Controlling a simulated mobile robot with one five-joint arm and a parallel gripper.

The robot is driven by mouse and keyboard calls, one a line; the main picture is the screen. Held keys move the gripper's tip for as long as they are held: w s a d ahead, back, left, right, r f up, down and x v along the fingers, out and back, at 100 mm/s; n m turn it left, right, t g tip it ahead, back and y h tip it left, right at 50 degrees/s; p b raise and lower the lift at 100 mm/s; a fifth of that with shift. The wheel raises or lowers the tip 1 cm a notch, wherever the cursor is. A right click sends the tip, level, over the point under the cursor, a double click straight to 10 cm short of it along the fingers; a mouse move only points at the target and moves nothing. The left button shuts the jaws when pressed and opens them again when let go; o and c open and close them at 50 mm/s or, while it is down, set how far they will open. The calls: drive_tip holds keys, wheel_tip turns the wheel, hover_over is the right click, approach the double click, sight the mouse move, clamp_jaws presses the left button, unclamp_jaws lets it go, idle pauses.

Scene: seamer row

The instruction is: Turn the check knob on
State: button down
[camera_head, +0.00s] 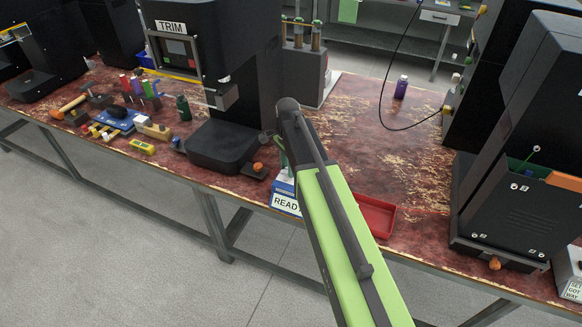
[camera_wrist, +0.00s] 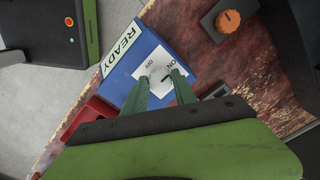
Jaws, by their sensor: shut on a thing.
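The blue READY box (camera_head: 284,184) stands at the table's front edge in the head view, partly hidden by my arm. In the wrist view the box (camera_wrist: 125,68) has a white plate (camera_wrist: 146,52) on its top, marked OFF and ON. The small pale check knob (camera_wrist: 163,75) sits on this plate beside these marks. My gripper (camera_wrist: 163,78) has its two green fingers on either side of the knob and is shut on it. A short dark mark shows between the fingertips, but I cannot tell which setting the knob points to.
An orange knob on a dark block (camera_wrist: 228,21) is close to the box. A red tray (camera_head: 377,217) lies right of my arm. The black TRIM machine (camera_head: 215,70) stands behind left, another black machine (camera_head: 520,150) at right. The table between them is mostly clear.

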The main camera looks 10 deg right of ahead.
drive_tip(key=shift+s+d, duration=0.1)
drive_tip(key=shift+d, duration=0.1)
idle(0.3)
drive_tip(key=c, duration=1)
unclamp_jaws()
drive_tip(key=shift+a+r, duration=0.1)
wheel_tip(320, 180, up, 17)
drive_tip(key=p, duration=1.7)
